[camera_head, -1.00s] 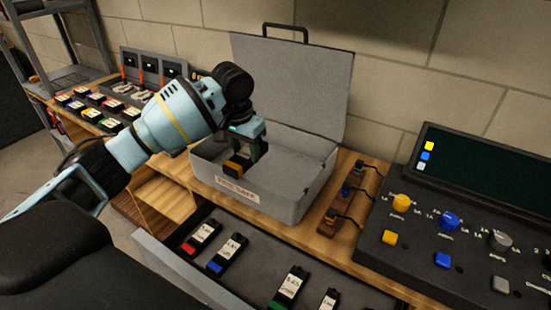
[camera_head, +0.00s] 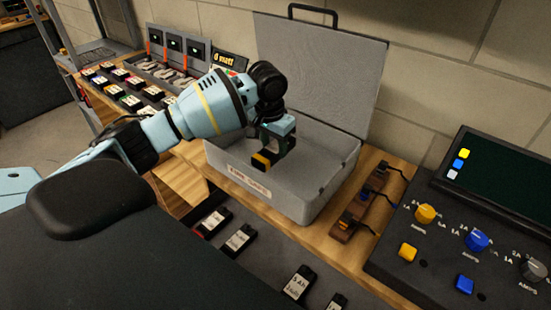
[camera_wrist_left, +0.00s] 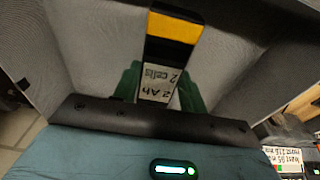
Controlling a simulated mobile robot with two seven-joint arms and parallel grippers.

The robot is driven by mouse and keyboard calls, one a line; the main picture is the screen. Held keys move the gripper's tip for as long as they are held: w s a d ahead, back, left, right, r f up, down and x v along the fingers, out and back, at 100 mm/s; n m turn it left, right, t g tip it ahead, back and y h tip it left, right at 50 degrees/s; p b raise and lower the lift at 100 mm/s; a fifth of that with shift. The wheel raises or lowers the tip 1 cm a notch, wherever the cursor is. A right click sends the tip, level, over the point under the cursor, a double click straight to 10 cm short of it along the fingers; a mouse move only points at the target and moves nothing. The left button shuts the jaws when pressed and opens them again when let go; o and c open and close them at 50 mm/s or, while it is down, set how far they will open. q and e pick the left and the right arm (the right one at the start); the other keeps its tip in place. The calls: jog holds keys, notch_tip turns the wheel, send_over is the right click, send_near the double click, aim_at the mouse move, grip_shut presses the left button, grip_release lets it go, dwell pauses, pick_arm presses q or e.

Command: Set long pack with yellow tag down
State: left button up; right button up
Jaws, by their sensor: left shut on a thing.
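The long pack with the yellow tag (camera_head: 264,160) is black with a yellow end and a white label. My left gripper (camera_head: 278,140) is shut on it and holds it over the open grey metal case (camera_head: 322,180), near the front left wall. In the left wrist view the pack (camera_wrist_left: 172,45) points away from the gripper, its yellow band at the far end, with green finger pads (camera_wrist_left: 125,85) on both sides of its label. The pack's underside is hidden, so I cannot tell if it touches the case floor. My right gripper is not in view.
The case lid (camera_head: 320,70) stands open against the block wall. A drawer with several packs (camera_head: 238,240) is in front. A charger with knobs (camera_head: 475,240) and a wooden block with leads (camera_head: 360,205) stand right. Several small packs (camera_head: 125,90) lie at the back left.

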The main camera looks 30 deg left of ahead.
aim_at(274, 158)
pick_arm(q)
jog(key=shift+f, duration=2.45)
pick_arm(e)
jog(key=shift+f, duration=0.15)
pick_arm(q)
jog(key=shift+f, duration=0.1)
jog(key=o, duration=1.2)
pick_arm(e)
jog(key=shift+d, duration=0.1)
pick_arm(q)
jog(key=r, duration=0.3)
jog(key=s+r, duration=0.1)
jog(key=r, duration=0.3)
jog(key=r+p, duration=0.1)
jog(key=r, duration=0.3)
jog(key=shift+s+r, duration=0.1)
jog(key=shift+s, duration=0.1)
jog(key=shift+r, duration=0.45)
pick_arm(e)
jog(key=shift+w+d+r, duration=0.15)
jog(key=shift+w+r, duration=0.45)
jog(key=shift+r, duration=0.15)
